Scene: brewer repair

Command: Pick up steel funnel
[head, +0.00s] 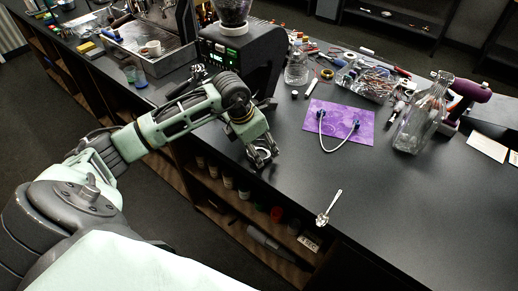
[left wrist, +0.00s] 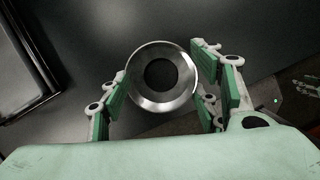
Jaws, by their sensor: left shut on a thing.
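The steel funnel (left wrist: 139,83) is a shiny round ring with a dark hole in its middle in the left wrist view. My left gripper (left wrist: 160,92) is shut on it, with the green-padded fingers on either side. In the head view my left gripper (head: 264,156) is at the front edge of the black counter, beside the coffee machine. There the funnel is small and mostly hidden among the fingers. My right gripper is not in view.
The black coffee machine (head: 240,55) stands behind my gripper. A spoon (head: 329,209) lies near the front edge. The right front counter is clear.

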